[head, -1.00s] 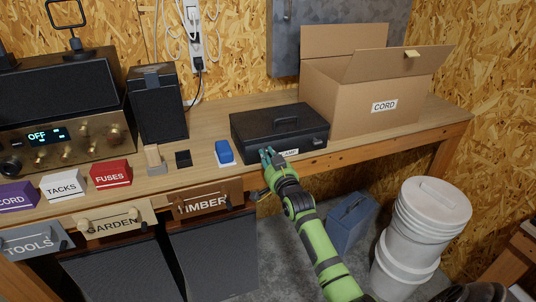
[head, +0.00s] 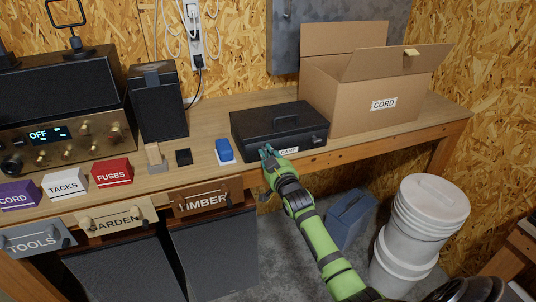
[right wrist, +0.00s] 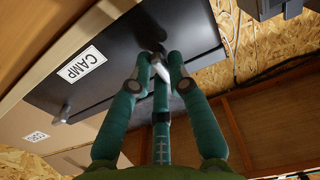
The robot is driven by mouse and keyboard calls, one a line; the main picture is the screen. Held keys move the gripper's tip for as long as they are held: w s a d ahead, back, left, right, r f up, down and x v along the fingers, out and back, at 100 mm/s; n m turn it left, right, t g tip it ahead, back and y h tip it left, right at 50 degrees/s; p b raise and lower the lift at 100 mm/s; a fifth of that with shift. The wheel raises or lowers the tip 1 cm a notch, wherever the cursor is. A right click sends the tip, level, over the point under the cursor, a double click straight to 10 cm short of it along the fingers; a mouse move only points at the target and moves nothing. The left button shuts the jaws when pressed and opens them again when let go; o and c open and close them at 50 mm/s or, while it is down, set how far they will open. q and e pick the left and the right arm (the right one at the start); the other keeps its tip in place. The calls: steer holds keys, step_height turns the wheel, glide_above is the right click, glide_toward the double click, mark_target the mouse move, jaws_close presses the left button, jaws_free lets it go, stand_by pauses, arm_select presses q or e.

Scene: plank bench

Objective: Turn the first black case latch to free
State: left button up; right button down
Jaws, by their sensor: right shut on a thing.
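The black case (head: 300,115) lies shut on the bench, its handle on top of the lid and a CAMP label on its front. In the right wrist view the case (right wrist: 125,45) shows its dark front with one latch (right wrist: 65,113) near the label, clear of my fingers. My right gripper (head: 267,152) is at the left end of the case front. In the wrist view the gripper (right wrist: 160,68) is shut on a small pale latch (right wrist: 157,66), partly hidden by the fingers; how far it is turned I cannot tell. My left gripper is out of view.
An open cardboard box (head: 350,100) labelled CORD stands right of the case. White buckets (head: 420,225) and a blue container (head: 350,218) stand on the floor below.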

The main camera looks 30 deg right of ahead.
steer(key=shift+f, duration=0.2)
steer(key=c, duration=1.2)
jaws_free()
steer(key=shift+r, duration=0.1)
steer(key=v, duration=1.2)
